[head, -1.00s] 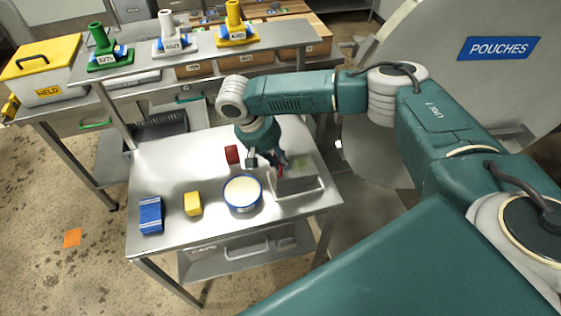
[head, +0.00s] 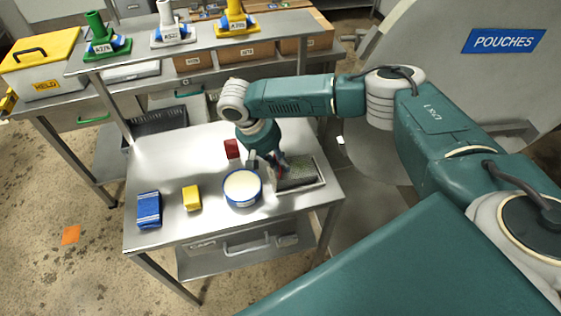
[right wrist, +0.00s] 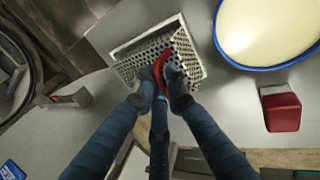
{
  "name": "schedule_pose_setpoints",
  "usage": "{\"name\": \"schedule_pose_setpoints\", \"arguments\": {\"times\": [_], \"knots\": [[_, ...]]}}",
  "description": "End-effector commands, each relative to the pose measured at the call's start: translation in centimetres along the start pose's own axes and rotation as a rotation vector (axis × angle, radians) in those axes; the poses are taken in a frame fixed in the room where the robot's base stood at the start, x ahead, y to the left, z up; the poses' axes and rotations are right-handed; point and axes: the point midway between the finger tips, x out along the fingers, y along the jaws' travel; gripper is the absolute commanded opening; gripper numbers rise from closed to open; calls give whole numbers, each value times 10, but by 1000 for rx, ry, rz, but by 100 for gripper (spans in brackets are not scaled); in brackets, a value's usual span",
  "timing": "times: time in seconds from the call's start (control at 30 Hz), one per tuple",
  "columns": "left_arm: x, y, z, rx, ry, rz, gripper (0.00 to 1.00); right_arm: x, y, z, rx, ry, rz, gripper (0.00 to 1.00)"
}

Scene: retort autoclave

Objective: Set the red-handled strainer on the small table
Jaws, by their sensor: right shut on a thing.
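The strainer (head: 298,181) is grey perforated metal with a pale rim, at the right side of the small steel table (head: 165,168). In the right wrist view its perforated body (right wrist: 187,50) and curved red handle (right wrist: 160,66) show clearly. My right gripper (head: 271,164) reaches down over the table; in the right wrist view its fingers (right wrist: 162,92) are shut on the red handle. The strainer is at or very near the tabletop; I cannot tell whether its whole underside touches. My left gripper is out of view.
A blue-rimmed round tub (head: 242,187) stands close left of the strainer. A red block (head: 232,149), a yellow block (head: 191,198) and a blue box (head: 149,210) also stand on the table. The table's left and middle have free room. A raised shelf (head: 200,43) runs behind.

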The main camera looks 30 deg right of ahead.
Motion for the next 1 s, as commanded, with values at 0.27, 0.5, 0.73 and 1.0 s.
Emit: {"name": "schedule_pose_setpoints", "arguments": {"times": [0.27,0.5,0.73,1.0], "knots": [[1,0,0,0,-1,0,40,5,0,4,-3,-8,4,0],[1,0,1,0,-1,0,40,6,0,4,-3,-11,5,28],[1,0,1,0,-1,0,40,4,0,3,-2,-7,4,34],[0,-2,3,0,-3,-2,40,-9,-1,2,-2,-4,1,34]]}}
